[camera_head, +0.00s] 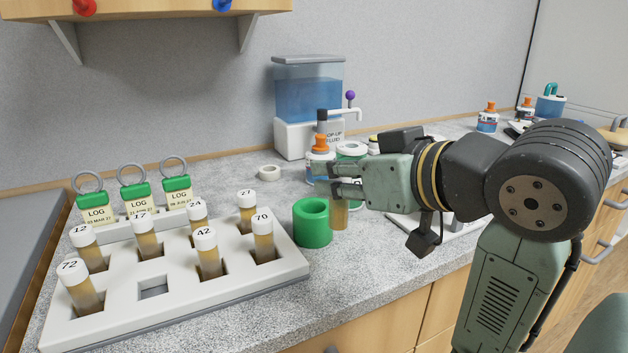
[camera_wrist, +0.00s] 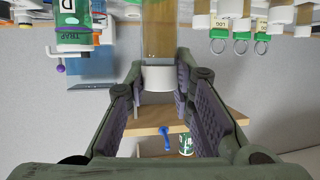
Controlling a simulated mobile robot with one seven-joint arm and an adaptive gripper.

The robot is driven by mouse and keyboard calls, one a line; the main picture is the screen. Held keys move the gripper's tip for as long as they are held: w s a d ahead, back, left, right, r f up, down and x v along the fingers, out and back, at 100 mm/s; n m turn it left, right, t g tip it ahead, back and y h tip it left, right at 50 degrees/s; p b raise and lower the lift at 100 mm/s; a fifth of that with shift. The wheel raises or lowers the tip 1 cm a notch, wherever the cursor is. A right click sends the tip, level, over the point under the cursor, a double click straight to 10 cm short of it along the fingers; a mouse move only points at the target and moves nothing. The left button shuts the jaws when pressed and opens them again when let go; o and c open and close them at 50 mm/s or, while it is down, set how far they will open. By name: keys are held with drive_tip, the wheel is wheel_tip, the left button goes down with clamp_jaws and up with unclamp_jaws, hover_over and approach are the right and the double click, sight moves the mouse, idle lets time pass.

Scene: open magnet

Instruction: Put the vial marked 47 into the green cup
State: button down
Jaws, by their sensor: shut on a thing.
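My gripper (camera_head: 338,180) is shut on a vial of tan liquid (camera_head: 340,216) and holds it upright, just right of the green cup (camera_head: 312,223). The vial's white cap (camera_wrist: 158,78) shows between the finger pads in the wrist view; no number on it can be read. The green cup is a thick-walled round holder standing on the counter, right of the rack, its top opening clear. Whether the vial's lower end touches the counter or the cup cannot be told.
A white rack (camera_head: 110,327) at left holds several numbered vials, including 72, 42 and 70, with one empty slot. Green-topped LOG tags stand behind it.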

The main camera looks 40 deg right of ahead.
drive_tip(key=shift+s+d+f+p+x, duration=0.15)
drive_tip(key=shift+d+p+x, duration=0.15)
drive_tip(key=shift+x, duration=1.35)
drive_tip(key=shift+d+f+p+x, duration=0.15)
drive_tip(key=shift+d+p+x, duration=0.2)
drive_tip(key=shift+x, duration=1.25)
drive_tip(key=shift+s+d+f+p+x, duration=0.15)
drive_tip(key=shift+d+x, duration=0.25)
drive_tip(key=shift+x, duration=1.25)
drive_tip(key=shift+f, duration=0.1)
drive_tip(key=shift+f, duration=0.3)
drive_tip(key=c, duration=1.4)
unclamp_jaws()
